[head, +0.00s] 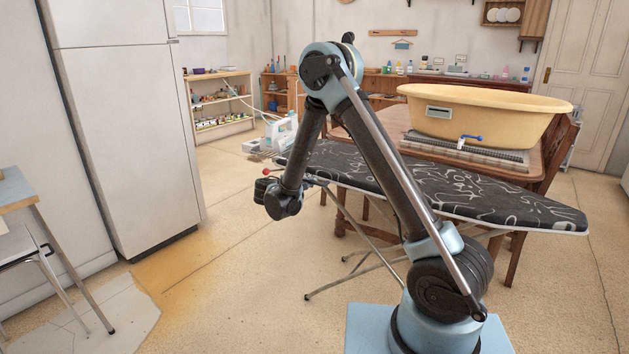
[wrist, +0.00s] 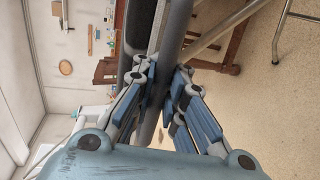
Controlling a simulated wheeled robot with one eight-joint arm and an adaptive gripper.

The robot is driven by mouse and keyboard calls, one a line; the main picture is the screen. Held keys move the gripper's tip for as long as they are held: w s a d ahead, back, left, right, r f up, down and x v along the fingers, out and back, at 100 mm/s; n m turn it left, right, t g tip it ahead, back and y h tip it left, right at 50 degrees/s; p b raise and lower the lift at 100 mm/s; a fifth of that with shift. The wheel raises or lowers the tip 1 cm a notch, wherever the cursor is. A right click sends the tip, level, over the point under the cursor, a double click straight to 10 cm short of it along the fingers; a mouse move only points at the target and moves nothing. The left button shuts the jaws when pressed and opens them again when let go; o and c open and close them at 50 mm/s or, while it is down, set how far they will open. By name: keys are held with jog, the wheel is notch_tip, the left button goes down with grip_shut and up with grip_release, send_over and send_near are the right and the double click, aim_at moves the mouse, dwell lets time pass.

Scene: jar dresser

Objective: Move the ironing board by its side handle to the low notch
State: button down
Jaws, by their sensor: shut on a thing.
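The ironing board (head: 475,197) has a black cover with white squiggles and stands on thin crossed metal legs (head: 365,262), in front of the table in the head view. Its top looks roughly level. A red knob (head: 267,171) shows near its left end. My arm crosses in front of the board and hides part of it. My gripper (wrist: 164,82) is shut around a grey bar (wrist: 176,30) in the wrist view, one set of fingers on each side. The bar appears to be the side handle. The notches cannot be made out.
A wooden table (head: 524,170) with a yellow tub (head: 485,110) stands close behind the board. The floor between the fridge and the board is clear.

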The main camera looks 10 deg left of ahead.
jog(key=shift+s+a+f, duration=0.2)
jog(key=shift+s+a, duration=0.05)
jog(key=shift+a, duration=0.2)
jog(key=c, duration=1.7)
grip_release()
jog(key=shift+a, duration=0.1)
jog(key=shift+o, duration=0.5)
jog(key=v, duration=1.2)
jog(key=shift+r, duration=0.1)
